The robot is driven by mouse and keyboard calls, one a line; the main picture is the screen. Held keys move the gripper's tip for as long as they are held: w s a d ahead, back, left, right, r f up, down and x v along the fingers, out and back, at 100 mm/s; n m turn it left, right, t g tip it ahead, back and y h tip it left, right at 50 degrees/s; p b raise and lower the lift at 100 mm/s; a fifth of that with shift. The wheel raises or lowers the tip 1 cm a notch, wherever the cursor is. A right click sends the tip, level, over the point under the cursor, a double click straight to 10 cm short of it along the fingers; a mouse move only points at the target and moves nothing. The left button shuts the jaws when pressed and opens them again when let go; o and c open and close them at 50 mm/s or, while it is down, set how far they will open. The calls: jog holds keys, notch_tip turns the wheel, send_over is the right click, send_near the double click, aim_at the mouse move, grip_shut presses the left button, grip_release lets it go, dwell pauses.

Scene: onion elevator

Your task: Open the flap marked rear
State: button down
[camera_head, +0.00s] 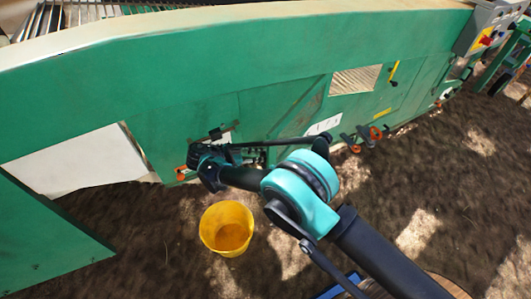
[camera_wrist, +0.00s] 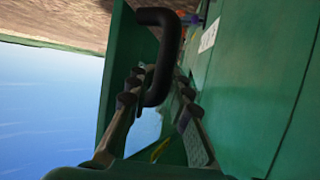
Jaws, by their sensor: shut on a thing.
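A black bar handle (camera_wrist: 165,45) curves across the wrist view, with its lower end between the fingers of my gripper (camera_wrist: 158,88). My gripper is shut on this handle. In the camera_head view my gripper (camera_head: 205,165) is against the lower side of the long green machine (camera_head: 300,60), and my wrist hides the handle. A green panel (camera_head: 278,103) lies just right of it, looking flush with the side. White labels (camera_head: 323,125) are on the machine, and one shows in the wrist view (camera_wrist: 209,35). Their words are too small to read, so I cannot tell which flap is marked rear.
A yellow bucket (camera_head: 227,229) stands on the brown ground below my gripper. Orange-and-dark fittings (camera_head: 365,136) stick out from the machine further right. A grey control box (camera_head: 490,28) is at the top right. Open ground lies in front of the machine.

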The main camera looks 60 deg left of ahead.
jog(key=shift+w+r, duration=0.2)
jog(key=shift+w, duration=0.1)
jog(key=c, duration=1.4)
grip_release()
jog(key=shift+c, duration=0.2)
jog(key=shift+s, duration=0.1)
jog(key=shift+r, duration=0.15)
notch_tip(320, 180, up, 10)
jog(key=shift+f, duration=0.3)
jog(key=shift+d, duration=0.1)
